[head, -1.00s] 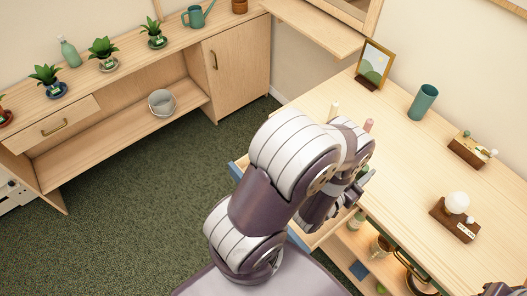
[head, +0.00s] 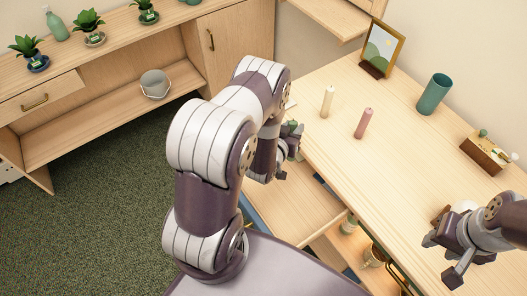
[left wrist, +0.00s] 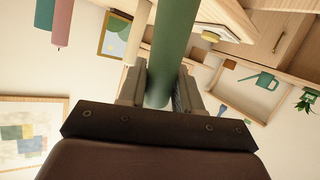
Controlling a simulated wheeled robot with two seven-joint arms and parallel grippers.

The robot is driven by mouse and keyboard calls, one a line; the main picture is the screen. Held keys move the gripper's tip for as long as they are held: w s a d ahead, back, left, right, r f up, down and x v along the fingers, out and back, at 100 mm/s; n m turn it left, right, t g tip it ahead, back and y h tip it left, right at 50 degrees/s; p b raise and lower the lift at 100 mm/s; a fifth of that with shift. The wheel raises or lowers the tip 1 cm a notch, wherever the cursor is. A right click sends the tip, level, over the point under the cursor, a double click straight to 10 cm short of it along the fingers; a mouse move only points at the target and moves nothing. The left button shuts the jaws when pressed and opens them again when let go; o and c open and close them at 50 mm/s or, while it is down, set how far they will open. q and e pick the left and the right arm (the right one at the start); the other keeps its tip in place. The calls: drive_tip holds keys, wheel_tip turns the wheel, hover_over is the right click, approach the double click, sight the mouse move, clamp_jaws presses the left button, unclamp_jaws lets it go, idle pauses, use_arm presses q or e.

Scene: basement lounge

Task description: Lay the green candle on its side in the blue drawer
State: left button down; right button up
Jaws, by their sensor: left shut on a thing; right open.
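The green candle (left wrist: 172,45) is between the fingers of my left gripper (left wrist: 158,88) in the left wrist view, and the gripper is shut on it. In the head view my left gripper (head: 287,165) is beside the table's left edge, over the open drawer; only a little green shows there. The blue drawer (head: 300,208) is pulled out, with a bare wooden inside and blue edges; my left arm hides part of it. My right gripper (head: 453,255) is open and empty over the table's right side.
A cream candle (head: 327,101) and a pink candle (head: 364,123) stand on the table (head: 400,165). A picture frame (head: 382,48), a teal cup (head: 435,94) and a wooden block with knobs (head: 485,153) stand further back and right. Shelves with items are below the table.

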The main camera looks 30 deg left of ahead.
use_arm(q)
drive_tip(key=s+a+f+n+g+h+p, duration=0.3)
drive_tip(key=s+f+n+g, duration=0.6)
drive_tip(key=s+n, duration=0.15)
drive_tip(key=f+b, duration=0.2)
drive_tip(key=b, duration=0.1)
drive_tip(key=f+b, duration=0.3)
drive_tip(key=w+f+b, duration=0.1)
drive_tip(key=f+b, duration=0.2)
drive_tip(key=shift+a, duration=0.2)
drive_tip(key=shift+r, duration=0.1)
drive_tip(key=c, duration=0.7)
unclamp_jaws()
